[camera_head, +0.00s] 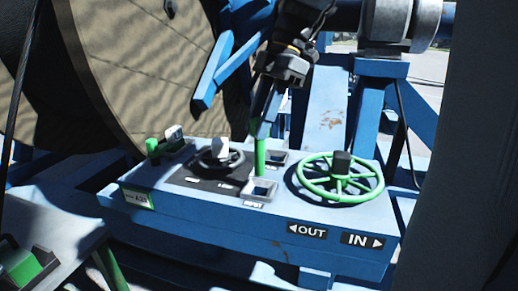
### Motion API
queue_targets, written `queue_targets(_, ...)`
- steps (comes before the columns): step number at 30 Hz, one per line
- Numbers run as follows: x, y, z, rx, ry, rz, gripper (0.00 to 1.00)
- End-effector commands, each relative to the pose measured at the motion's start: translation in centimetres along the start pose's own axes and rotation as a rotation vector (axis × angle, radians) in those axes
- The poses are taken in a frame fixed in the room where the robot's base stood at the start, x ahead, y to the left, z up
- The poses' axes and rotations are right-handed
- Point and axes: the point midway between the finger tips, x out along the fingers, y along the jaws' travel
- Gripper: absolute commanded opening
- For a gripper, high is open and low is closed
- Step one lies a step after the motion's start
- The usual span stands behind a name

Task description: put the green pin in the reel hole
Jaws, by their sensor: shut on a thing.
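My gripper (264,128) points down over the blue control box. It is shut on the green pin (260,157), a thin upright rod whose lower part shows below the fingers. The pin's lower end is close to the box top, between two small framed sockets: a near one (262,189) and a far one (276,158). I cannot tell whether the pin touches the box or stands in a hole. The labels by the sockets are too small to read, so I cannot tell which is the reel hole.
The blue control box (210,224) carries a green handwheel (340,190) at right, a lever with a pale knob (220,149) and a short green post (153,149) at left. A large wooden reel (130,70) stands behind left. Blue frame beams stand behind.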

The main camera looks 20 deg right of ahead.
Motion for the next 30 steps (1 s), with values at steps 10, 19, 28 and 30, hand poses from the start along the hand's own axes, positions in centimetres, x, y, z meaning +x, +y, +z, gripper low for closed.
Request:
queue_targets(10, -4.1, 0.0, -1.7, -0.001, 0.0, 0.002, 0.0)
queue_targets(19, -5.9, 0.0, -2.5, -0.001, 0.0, 0.001, 0.0)
queue_targets(28, -7.3, 0.0, -3.1, 0.0, 0.001, 0.0, 0.0)
queue_targets(30, -7.7, 0.0, -3.2, 0.0, 0.001, 0.0, 0.0)
